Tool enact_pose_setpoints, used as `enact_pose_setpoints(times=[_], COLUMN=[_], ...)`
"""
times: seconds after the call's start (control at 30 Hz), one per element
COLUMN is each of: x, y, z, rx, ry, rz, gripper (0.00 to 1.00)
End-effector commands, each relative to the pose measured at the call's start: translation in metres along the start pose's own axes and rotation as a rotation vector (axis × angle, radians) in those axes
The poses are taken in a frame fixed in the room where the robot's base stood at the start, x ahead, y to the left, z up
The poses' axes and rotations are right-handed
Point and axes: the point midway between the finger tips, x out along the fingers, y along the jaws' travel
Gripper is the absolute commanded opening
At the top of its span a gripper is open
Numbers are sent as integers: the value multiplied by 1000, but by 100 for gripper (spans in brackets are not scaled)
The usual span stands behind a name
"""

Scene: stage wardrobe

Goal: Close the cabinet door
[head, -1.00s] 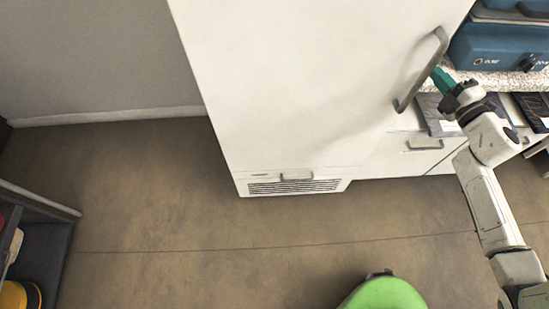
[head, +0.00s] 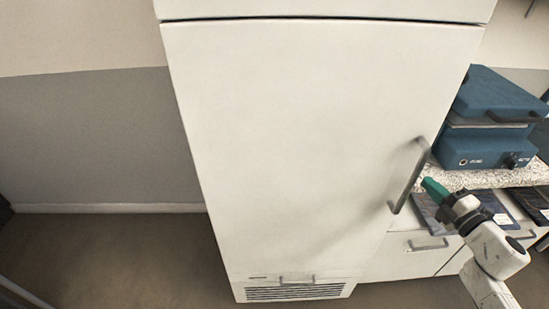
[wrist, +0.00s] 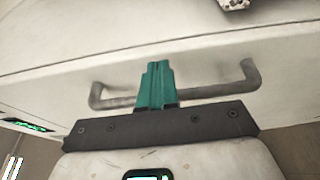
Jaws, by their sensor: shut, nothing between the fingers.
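The tall white cabinet door (head: 290,140) fills the middle of the head view. It looks flush with the cabinet front, with no clear gap showing along its edges. Its grey bar handle (head: 409,176) is upright near the door's right edge. My gripper (head: 432,187), with green fingers, is just right of the handle's lower part. In the wrist view the shut green fingers (wrist: 155,84) overlap the middle of the handle (wrist: 218,92), with the white door (wrist: 50,75) behind. I cannot tell whether they touch the handle.
A blue machine (head: 492,125) stands on a speckled counter (head: 478,179) right of the cabinet. Low white drawers (head: 408,258) are below the counter. A vent grille (head: 295,292) is at the cabinet's foot. The floor (head: 110,258) at left is clear.

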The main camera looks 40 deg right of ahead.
Motion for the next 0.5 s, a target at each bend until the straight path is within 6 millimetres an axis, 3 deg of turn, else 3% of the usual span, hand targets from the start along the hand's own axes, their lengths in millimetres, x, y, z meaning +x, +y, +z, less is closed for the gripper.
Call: enact_pose_setpoints(times=[0.5], x=[-66], y=[-5], z=[33], rx=[-6], ry=[0], rz=[-7], gripper=[0])
